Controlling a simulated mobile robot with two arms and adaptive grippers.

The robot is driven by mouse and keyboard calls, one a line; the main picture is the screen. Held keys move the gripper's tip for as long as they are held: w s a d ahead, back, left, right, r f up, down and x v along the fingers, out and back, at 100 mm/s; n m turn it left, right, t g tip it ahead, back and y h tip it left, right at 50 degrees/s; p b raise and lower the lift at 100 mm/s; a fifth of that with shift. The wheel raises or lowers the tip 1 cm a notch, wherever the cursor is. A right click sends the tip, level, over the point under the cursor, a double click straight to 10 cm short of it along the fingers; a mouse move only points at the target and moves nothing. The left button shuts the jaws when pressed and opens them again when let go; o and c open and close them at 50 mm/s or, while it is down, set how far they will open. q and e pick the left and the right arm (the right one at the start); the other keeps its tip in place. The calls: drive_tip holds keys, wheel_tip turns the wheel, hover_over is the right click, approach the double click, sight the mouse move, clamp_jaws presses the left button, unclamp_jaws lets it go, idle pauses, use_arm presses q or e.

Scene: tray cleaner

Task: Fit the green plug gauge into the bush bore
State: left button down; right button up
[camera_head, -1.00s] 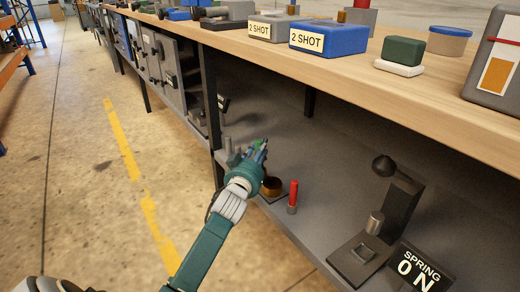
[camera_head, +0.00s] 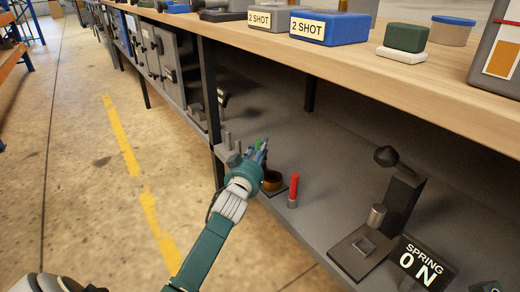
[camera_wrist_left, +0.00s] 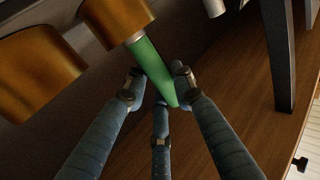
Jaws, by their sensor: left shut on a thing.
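My left gripper (camera_head: 259,151) is over the lower shelf, with its fingers shut on the green plug gauge (camera_head: 259,142). In the left wrist view the gauge's green handle (camera_wrist_left: 154,68) lies between the fingers (camera_wrist_left: 153,88). Its pale metal end (camera_wrist_left: 134,38) meets or overlaps a smaller bronze cylinder (camera_wrist_left: 115,18); I cannot tell whether it is inside a bore. A larger bronze cylinder (camera_wrist_left: 38,68) is beside it. In the head view the bronze bush (camera_head: 272,181) is just right of my gripper, partly hidden by it. My right gripper is not in view.
A red-handled gauge (camera_head: 293,188) stands upright right of the bush. Grey pins (camera_head: 228,140) stand behind my gripper. A dark press stand (camera_head: 402,205) and a "SPRING 0 N" sign (camera_head: 422,264) are further right. The wooden bench top (camera_head: 440,95) overhangs the shelf.

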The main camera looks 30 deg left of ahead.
use_arm(q)
drive_tip(key=shift+f, duration=0.45)
drive_tip(key=c, duration=1.4)
unclamp_jaws()
drive_tip(key=shift+o, duration=0.2)
drive_tip(key=shift+s, duration=0.1)
drive_tip(key=v, duration=1.2)
